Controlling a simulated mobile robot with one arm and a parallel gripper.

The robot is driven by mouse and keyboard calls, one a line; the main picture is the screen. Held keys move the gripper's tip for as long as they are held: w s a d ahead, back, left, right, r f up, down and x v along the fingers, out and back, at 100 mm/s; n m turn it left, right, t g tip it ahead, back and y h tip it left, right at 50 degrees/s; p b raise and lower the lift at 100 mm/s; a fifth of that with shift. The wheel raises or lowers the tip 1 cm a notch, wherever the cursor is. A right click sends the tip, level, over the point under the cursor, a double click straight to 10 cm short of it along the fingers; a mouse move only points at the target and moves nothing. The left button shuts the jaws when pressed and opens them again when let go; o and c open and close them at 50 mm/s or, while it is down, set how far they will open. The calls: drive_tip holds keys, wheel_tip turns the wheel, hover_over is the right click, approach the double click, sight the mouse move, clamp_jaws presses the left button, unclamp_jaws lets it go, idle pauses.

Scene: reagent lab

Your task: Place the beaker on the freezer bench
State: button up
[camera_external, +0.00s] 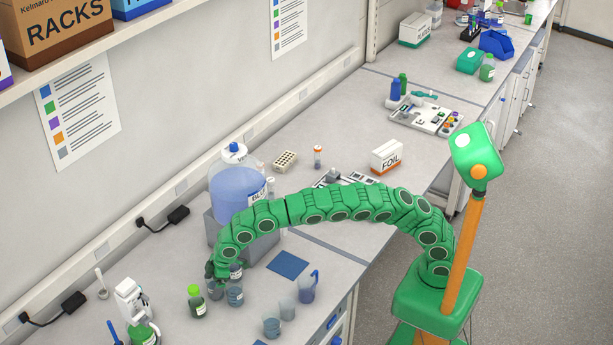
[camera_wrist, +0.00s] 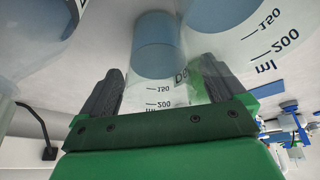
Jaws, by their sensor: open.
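My gripper (camera_external: 217,268) is at the near left bench, at the end of my green arm. In the wrist view my gripper (camera_wrist: 160,72) is open, with a clear graduated beaker (camera_wrist: 158,62) holding blue liquid between its dark fingers. A second graduated beaker (camera_wrist: 240,35) is close by at the upper right. In the external view a clear vessel (camera_external: 235,291) stands at the fingers, partly covered by them. No label tells me which bench is the freezer bench.
A green-capped bottle (camera_external: 196,302) stands left of my gripper. A large blue-filled carboy (camera_external: 238,188) on a grey block is behind it. Two small beakers (camera_external: 272,327) (camera_external: 287,309) and a blue-handled jug (camera_external: 308,288) stand to the right. A blue mat (camera_external: 288,264) lies bare.

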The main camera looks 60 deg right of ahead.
drive_tip(key=v, duration=1.2)
drive_tip(key=shift+a+r, duration=0.1)
drive_tip(key=shift+r, duration=0.05)
